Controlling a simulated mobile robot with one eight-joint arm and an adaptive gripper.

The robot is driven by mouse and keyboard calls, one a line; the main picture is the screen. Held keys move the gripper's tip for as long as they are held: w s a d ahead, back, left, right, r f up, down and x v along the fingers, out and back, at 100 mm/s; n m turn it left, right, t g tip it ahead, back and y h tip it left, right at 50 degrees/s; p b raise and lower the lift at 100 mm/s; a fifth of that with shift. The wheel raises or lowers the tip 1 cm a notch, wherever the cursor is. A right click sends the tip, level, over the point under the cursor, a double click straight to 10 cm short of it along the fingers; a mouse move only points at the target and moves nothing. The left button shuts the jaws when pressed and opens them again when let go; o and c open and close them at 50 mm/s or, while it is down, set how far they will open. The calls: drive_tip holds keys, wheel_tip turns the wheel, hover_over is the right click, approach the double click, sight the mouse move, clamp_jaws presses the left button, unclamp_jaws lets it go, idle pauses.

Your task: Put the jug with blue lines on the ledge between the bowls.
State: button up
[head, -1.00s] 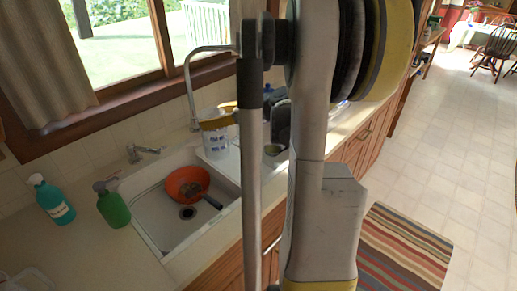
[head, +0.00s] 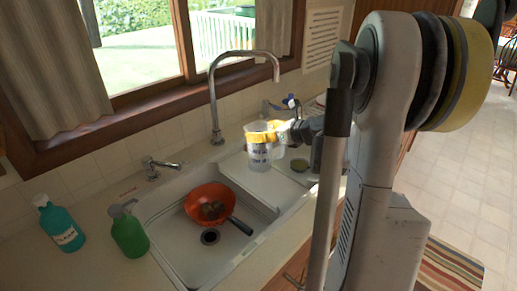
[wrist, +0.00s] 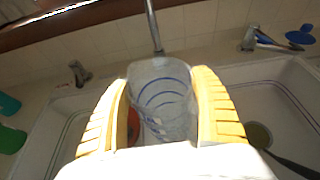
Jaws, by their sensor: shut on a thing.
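The clear jug with blue lines (head: 258,157) is upright at the sink, near the ledge (head: 262,187) between the two bowls. My gripper (head: 272,131) has its yellow fingers closed on the jug's upper part. In the wrist view the jug (wrist: 161,98) sits between both fingers, its blue rings showing. The left bowl (head: 180,245) holds a red colander (head: 207,199). The right bowl is partly hidden by my arm. I cannot tell whether the jug's base touches the ledge.
A tall tap (head: 213,100) stands behind the sink, with a smaller tap (head: 158,168) to its left. A green bottle (head: 128,234) and a teal bottle (head: 60,224) stand on the left counter. A dark handle (head: 240,226) sticks out by the colander.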

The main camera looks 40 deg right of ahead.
drive_tip(key=f, duration=0.1)
drive_tip(key=f+b, duration=0.1)
drive_tip(key=f, duration=0.1)
drive_tip(key=w+f+b, duration=0.1)
drive_tip(key=f, duration=0.1)
drive_tip(key=shift+a, duration=0.35)
drive_tip(key=shift+s+r, duration=0.1)
drive_tip(key=shift+r, duration=0.1)
drive_tip(key=shift+f, duration=0.1)
drive_tip(key=o, duration=1)
drive_tip(key=shift+f+b, duration=0.15)
drive_tip(key=shift+b, duration=0.15)
drive_tip(key=shift+c, duration=0.2)
drive_tip(key=o, duration=0.5)
